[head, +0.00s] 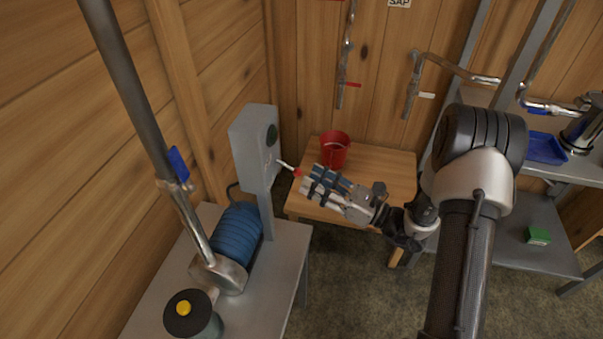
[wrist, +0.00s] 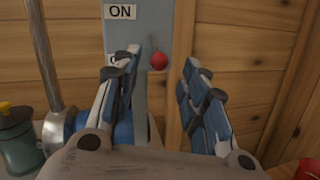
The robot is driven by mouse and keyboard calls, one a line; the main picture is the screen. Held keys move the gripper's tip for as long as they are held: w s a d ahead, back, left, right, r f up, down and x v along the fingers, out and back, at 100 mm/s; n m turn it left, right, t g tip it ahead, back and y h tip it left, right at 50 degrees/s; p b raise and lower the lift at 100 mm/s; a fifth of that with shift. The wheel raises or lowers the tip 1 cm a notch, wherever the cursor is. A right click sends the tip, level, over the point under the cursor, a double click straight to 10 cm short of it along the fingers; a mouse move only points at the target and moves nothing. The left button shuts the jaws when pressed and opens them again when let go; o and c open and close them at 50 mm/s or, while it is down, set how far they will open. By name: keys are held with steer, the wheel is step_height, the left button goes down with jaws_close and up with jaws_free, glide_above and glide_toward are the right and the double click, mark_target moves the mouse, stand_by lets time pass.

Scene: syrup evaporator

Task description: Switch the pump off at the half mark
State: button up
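The pump switch is a grey box (head: 255,148) on a post, with a lever ending in a red knob (head: 297,172) that sticks out toward my gripper. In the wrist view the box (wrist: 150,35) bears an "ON" label (wrist: 121,11); a lower label is mostly hidden behind a finger. My gripper (head: 310,183) is open, its fingertips close to the knob. In the wrist view the red knob (wrist: 159,61) appears between the two fingers, nearer the left one; I cannot tell whether anything touches. The blue pump motor (head: 236,235) sits below the box. I see no half mark.
A red bucket (head: 335,151) stands on a wooden table (head: 385,170) behind my gripper. A grey bench (head: 285,262) carries the pump and a dark-lidded canister (head: 187,313). A pipe with a blue valve handle (head: 178,163) rises at left. Shelving stands at right.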

steer(key=v, duration=0.6)
steer(key=shift+s+d, duration=0.15)
steer(key=shift+d, duration=0.05)
